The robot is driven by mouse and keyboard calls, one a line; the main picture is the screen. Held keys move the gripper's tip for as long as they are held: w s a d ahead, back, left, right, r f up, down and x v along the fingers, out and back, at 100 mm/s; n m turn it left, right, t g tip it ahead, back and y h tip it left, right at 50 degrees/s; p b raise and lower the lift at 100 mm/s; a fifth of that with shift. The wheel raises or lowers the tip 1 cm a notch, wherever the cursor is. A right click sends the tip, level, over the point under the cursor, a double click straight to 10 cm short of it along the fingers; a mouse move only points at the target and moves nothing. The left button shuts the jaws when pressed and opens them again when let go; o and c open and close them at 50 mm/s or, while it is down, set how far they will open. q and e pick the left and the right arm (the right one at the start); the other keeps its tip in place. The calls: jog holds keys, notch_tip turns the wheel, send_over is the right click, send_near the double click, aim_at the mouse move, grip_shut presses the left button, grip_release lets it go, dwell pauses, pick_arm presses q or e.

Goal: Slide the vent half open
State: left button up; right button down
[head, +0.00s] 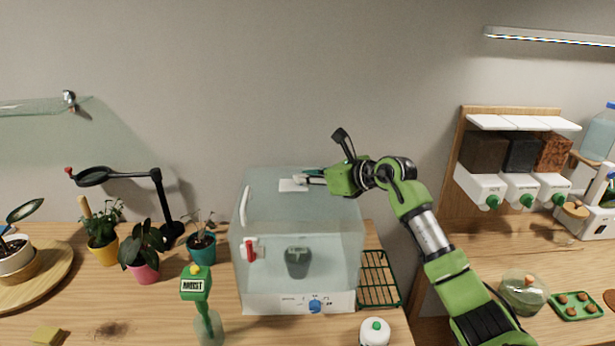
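The clear cabinet (300,225) stands on the wooden table, with a red handle (249,250) on its front and a blue knob (315,306) on the white base panel. A small white vent plate (290,185) lies on its top. My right gripper (311,178) reaches in from the right, with its fingertips at the right end of the vent plate. The fingers are small and partly overlap the plate, so I cannot tell whether they grip it or how far the vent is open. A dark pot (298,262) shows inside the cabinet. My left gripper is out of view.
A green wire rack (378,280) lies right of the cabinet, with a white round container (375,332) in front. A green-topped moisture meter (196,284) and potted plants (145,262) stand to the left. A dispenser shelf (510,160) stands at right.

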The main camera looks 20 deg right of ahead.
aim_at(322, 189)
jog(key=d, duration=0.1)
jog(key=s+d+b, duration=0.1)
jog(key=d, duration=0.1)
jog(key=shift+d, duration=0.1)
jog(key=shift+s+d, duration=0.1)
jog(key=shift+d, duration=0.25)
jog(key=c, duration=2.2)
grip_release()
jog(key=shift+a, duration=0.2)
jog(key=shift+c, duration=0.2)
jog(key=shift+o, duration=1.1)
jog(key=shift+w+a, duration=0.2)
jog(key=shift+d, duration=0.15)
jog(key=shift+s+d, duration=0.1)
jog(key=shift+s, duration=0.05)
jog(key=v, duration=1.1)
jog(key=shift+s+d+r, duration=0.1)
jog(key=shift+s+r, duration=0.05)
jog(key=shift+s, duration=0.15)
jog(key=shift+o, duration=0.2)
